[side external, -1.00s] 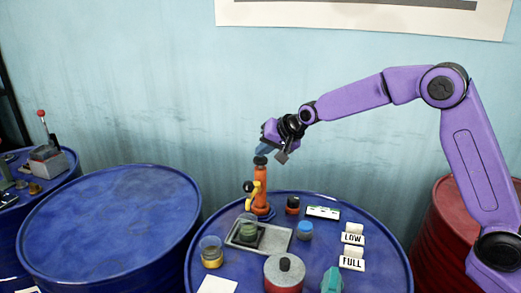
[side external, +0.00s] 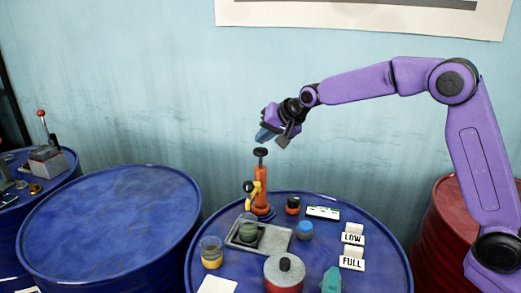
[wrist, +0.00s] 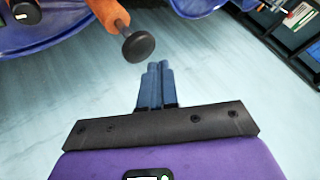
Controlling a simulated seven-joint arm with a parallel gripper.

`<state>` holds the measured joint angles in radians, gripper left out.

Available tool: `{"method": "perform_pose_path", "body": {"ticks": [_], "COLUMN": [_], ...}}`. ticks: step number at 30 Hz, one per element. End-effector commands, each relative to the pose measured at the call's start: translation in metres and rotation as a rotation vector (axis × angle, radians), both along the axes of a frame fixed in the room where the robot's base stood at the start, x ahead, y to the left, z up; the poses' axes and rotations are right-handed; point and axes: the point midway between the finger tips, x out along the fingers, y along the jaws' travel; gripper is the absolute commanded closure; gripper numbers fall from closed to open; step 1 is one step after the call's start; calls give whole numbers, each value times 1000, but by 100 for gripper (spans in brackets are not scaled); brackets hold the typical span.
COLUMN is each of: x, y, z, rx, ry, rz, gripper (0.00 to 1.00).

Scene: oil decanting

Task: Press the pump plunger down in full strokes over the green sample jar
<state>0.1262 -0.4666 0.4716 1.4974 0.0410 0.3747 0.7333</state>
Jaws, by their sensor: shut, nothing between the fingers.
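The orange pump (side external: 261,187) stands upright on the blue drum, with its black plunger knob (side external: 260,152) raised on a short rod. In the wrist view the knob (wrist: 139,46) shows at the end of the orange body, just beyond and left of my fingertips. My gripper (side external: 264,135) is shut and empty, with blue fingers just above the knob and apart from it; it also shows in the wrist view (wrist: 159,68). A yellow spout (side external: 252,190) comes off the pump's side above the green sample jar (side external: 248,229), which sits on a grey tray (side external: 277,238).
A jar with amber liquid (side external: 211,252), a red pot with a grey lid (side external: 284,272), a blue-capped jar (side external: 305,230), a dark-topped small jar (side external: 293,205) and LOW and FULL cards (side external: 352,258) stand around the pump. The drum (side external: 110,230) at left is bare.

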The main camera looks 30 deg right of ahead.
Motion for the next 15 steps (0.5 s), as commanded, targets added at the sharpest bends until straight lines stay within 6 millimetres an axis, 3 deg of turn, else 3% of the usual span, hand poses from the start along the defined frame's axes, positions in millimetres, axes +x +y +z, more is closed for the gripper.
{"method": "perform_pose_path", "body": {"ticks": [8, 15], "x": [0, 1], "y": [0, 0], "z": [3, 24], "rx": [0, 2], "ry": [-3, -5], "rz": [1, 0], "gripper": [100, 100]}}
